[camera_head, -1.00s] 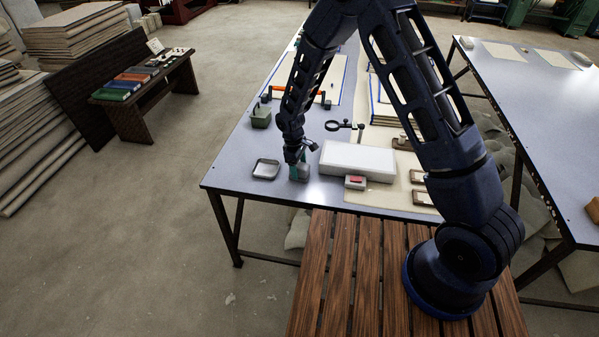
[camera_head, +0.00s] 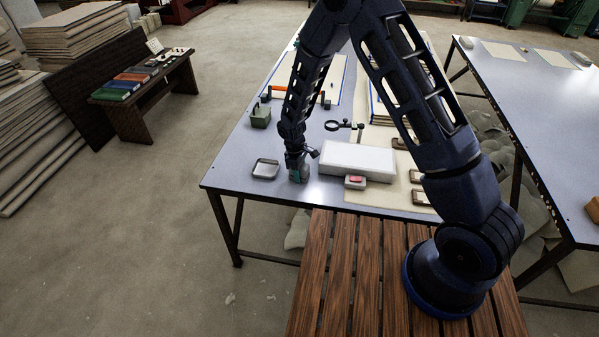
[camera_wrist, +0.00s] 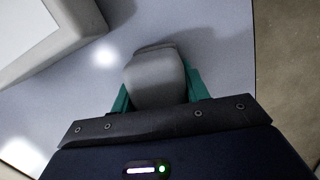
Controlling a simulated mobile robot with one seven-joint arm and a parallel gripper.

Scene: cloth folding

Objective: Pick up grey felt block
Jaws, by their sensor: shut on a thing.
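The grey felt block (camera_wrist: 155,78) shows in the wrist view between the two green fingers of my gripper (camera_wrist: 158,92), which is shut on it. In the head view my gripper (camera_head: 298,174) is at the near left part of the blue-grey table (camera_head: 233,163). The block is mostly hidden there behind the gripper. I cannot tell whether the block touches the table top.
A small dark tray (camera_head: 265,169) lies just left of my gripper. A white box (camera_head: 357,160) stands to the right, with a small grey item with a red top (camera_head: 355,182) before it.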

